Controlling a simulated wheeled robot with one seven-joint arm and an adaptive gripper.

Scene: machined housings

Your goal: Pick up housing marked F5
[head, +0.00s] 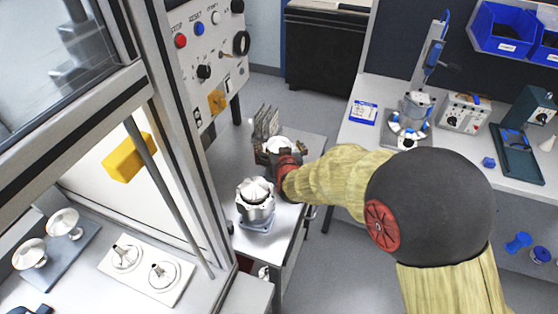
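A grey metal housing (255,205) stands upright on a small blue-grey base on the side table, just in front of my gripper. My arm reaches in from the right, and my gripper (274,152) is at its red wrist end over the table's far part. A pale, rounded part (279,145) shows at the gripper, partly covered by the wrist and fingers. I cannot tell whether the fingers are closed on it. Another grey housing (417,105) stands in a fixture on the bench at the right. No F5 marking is readable on any housing.
Grey upright plates (266,122) stand behind my gripper. A machine control panel (208,60) and door frame rise left of the side table (230,160). Metal parts on plates (145,270) lie inside the machine. Blue bins (505,28) are at the upper right.

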